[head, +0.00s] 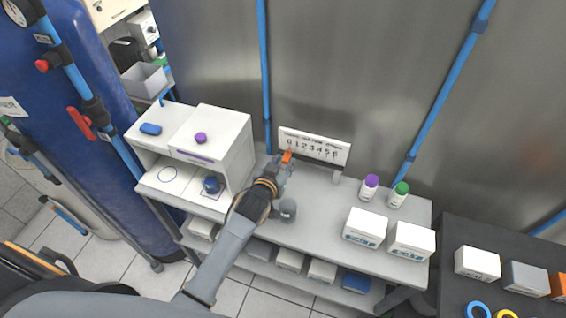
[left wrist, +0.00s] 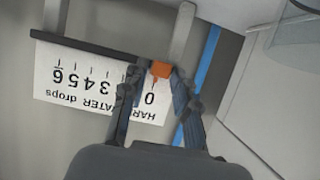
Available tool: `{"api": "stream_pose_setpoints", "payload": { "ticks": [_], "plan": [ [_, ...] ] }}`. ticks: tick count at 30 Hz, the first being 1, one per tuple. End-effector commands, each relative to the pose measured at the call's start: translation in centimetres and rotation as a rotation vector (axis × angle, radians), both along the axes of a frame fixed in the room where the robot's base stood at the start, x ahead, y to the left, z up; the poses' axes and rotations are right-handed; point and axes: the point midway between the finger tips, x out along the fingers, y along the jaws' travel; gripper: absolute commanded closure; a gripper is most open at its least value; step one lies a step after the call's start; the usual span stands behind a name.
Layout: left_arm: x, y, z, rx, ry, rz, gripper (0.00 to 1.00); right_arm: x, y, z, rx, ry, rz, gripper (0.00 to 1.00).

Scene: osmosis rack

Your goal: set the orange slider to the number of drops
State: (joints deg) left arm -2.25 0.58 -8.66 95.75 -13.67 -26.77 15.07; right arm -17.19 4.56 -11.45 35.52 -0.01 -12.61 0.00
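The orange slider (head: 287,157) sits at the left end of a white number scale (head: 333,151) on the back of the bench. In the left wrist view the scale (left wrist: 75,95) appears upside down, with digits up to 6 and the words "WATER drops". There the slider (left wrist: 160,69) is by the 0 mark. My left gripper (head: 284,163) reaches the scale from the front. In the left wrist view the fingers of the left gripper (left wrist: 158,75) converge on both sides of the slider and appear closed on it. My right gripper is not in view.
A white shelf unit (head: 236,130) stands close on the left of my left gripper. Purple-capped (head: 369,187) and green-capped (head: 398,194) bottles and two white boxes (head: 365,227) stand on the bench to the right. Blue pipes (head: 265,70) run down the wall behind.

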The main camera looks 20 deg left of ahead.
Motion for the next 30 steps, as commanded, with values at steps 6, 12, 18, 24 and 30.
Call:
{"api": "stream_pose_setpoints", "payload": {
  "ticks": [6, 12, 18, 24, 30],
  "plan": [
    [0.0, 0.0, 0.0, 0.0, 0.0, 0.0, 1.0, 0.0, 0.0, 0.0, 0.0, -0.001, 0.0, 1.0],
    [0.0, -0.6, -0.1, -0.002, 0.0, 0.0, 1.0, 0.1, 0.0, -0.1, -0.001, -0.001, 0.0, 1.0],
    [-0.1, -3.7, -0.1, -0.004, 0.0, 0.0, 1.0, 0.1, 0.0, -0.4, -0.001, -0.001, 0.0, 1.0],
    [-0.1, -4.4, 0.0, 0.0, 0.0, 0.0, 1.0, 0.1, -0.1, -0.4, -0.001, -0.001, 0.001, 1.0],
    [-0.1, -4.4, 0.0, 0.001, 0.0, 0.0, 0.78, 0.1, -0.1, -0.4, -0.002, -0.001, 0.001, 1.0]
  ]
}}
